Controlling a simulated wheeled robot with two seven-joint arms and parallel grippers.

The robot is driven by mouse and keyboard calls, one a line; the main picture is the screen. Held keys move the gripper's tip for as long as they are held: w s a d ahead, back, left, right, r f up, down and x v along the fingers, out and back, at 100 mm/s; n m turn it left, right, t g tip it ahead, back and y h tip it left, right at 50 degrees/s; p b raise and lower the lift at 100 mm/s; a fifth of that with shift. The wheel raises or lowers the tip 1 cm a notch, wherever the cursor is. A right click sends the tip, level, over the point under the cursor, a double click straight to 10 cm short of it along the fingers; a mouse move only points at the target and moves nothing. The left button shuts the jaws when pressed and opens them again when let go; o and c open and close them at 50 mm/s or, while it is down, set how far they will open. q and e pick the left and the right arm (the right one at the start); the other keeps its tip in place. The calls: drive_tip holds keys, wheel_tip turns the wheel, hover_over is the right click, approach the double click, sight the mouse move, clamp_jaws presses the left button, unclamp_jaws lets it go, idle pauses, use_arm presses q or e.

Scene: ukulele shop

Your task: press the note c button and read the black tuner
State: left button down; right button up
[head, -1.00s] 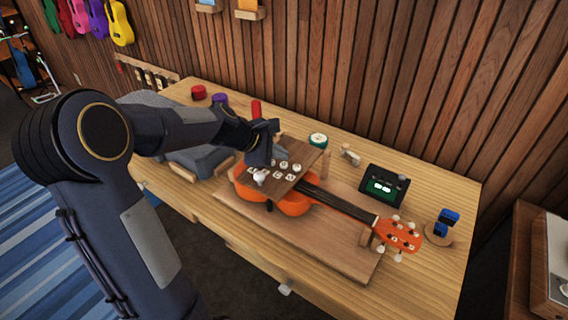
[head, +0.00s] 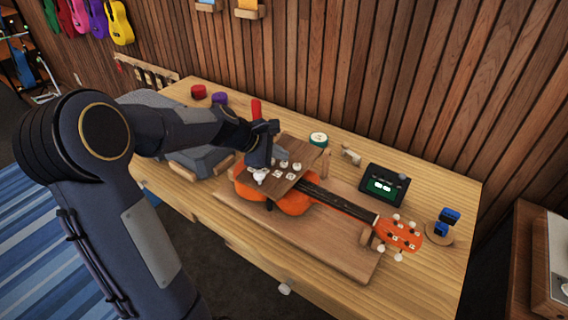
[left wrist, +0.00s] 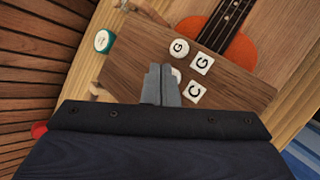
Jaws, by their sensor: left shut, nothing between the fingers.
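A brown wooden board (head: 291,152) with white round buttons and square letter labels lies over the body of an orange ukulele (head: 352,207). In the left wrist view, a round button marked G (left wrist: 181,48) sits beside a G label (left wrist: 202,62). A C label (left wrist: 194,92) is beside a round button (left wrist: 177,75) mostly hidden by my fingers. My left gripper (left wrist: 162,73) is shut and empty, its tips over or at that button; contact cannot be told. The black tuner (head: 384,185) stands right of the board with a lit green screen; its characters are too small to read.
A round green-and-white item (head: 318,139) and a small wooden figure (head: 350,155) stand behind the ukulele. A blue item on a round stand (head: 440,234) is at the right. Red (head: 198,91) and purple (head: 220,98) items stand at the back left. A wood-slat wall rises behind the table.

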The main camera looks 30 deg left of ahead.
sight(280, 169)
use_arm(q)
drive_tip(key=shift+f+b, duration=0.4)
drive_tip(key=shift+f, duration=0.2)
idle(0.6)
drive_tip(key=shift+s+f, duration=0.2)
drive_tip(key=shift+f, duration=0.25)
idle(0.5)
drive_tip(key=shift+w+r+p, duration=0.15)
drive_tip(key=shift+r+p, duration=0.4)
drive_tip(key=shift+r, duration=0.5)
wheel_tip(280, 169, up, 5)
drive_tip(key=p, duration=0.5)
drive_tip(key=shift+r, duration=0.15)
